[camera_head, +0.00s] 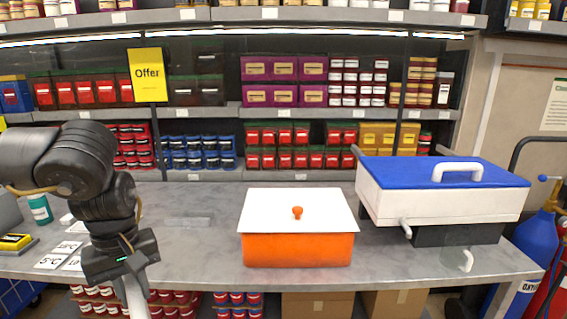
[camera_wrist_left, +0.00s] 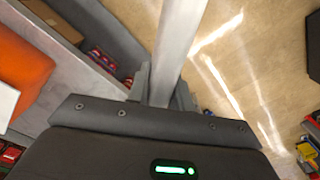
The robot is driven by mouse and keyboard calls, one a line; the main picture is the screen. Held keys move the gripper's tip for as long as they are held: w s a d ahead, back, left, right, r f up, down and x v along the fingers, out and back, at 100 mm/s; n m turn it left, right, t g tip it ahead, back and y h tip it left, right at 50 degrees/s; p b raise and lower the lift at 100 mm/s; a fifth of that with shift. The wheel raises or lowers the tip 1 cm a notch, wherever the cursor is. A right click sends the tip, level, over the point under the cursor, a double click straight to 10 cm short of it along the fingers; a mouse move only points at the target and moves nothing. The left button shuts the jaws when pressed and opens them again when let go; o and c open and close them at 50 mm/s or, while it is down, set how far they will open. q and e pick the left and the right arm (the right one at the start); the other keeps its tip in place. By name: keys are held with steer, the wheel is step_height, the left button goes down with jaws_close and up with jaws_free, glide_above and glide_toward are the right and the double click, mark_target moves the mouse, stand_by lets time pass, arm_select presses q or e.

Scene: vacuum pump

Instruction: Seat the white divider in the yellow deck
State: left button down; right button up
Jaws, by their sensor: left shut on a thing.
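My left gripper (camera_head: 130,272) points down at the front left edge of the table. It is shut on a long pale piece (camera_head: 135,294), which looks like the white divider. In the left wrist view the gripper (camera_wrist_left: 162,94) has grey fingers on both sides of this piece (camera_wrist_left: 180,40), which runs away from the camera above the floor. Its far end is out of view. A small yellow item (camera_head: 14,242) lies on a grey base at the table's far left; I cannot tell whether it is the yellow deck. My right gripper is not in view.
An orange box (camera_head: 298,250) with a white lid (camera_head: 290,208) stands mid-table. A white case with a blue lid (camera_head: 410,171) stands at the right. Labelled cards (camera_head: 55,261) lie at the left. The grey table (camera_head: 195,250) is clear between gripper and orange box. Stocked shelves stand behind.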

arm_select(q)
steer(key=d+f+m, duration=0.2)
steer(key=d+f, duration=0.3)
steer(key=f, duration=0.7)
steer(key=s+m, duration=0.5)
steer(key=s, duration=0.1)
steer(key=shift+s+d+f+m, duration=0.2)
steer(key=shift+f+m, duration=0.1)
steer(key=shift+f, duration=0.1)
